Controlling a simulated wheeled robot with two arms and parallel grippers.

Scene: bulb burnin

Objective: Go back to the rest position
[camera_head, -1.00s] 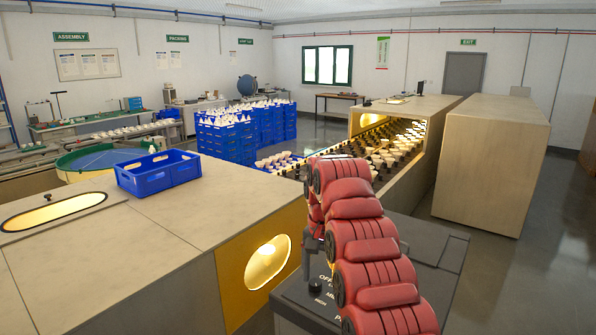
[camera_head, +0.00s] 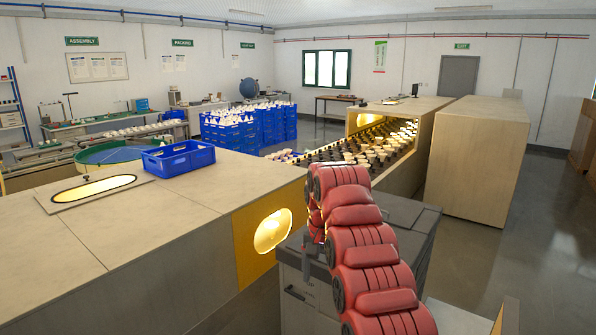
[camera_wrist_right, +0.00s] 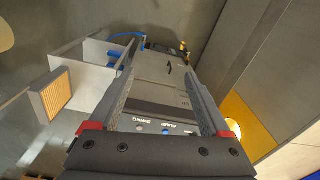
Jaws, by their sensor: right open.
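My right gripper (camera_head: 312,240) hangs at the end of my red right arm, in front of the grey cabinet and mostly hidden by the arm in the head view. In the right wrist view my right gripper (camera_wrist_right: 160,82) has its two fingers wide apart with nothing between them. Below and beyond the fingers is the grey cabinet (camera_wrist_right: 165,100), with a panel marked with small words and buttons. The cabinet also shows in the head view (camera_head: 405,215). My left gripper is in neither view.
A long bench (camera_head: 130,235) with a lit round opening (camera_head: 272,230) stands left of my arm; a blue crate (camera_head: 179,158) sits on it. A conveyor of bulbs (camera_head: 370,145) runs behind the cabinet. Open floor (camera_head: 490,245) lies to the right.

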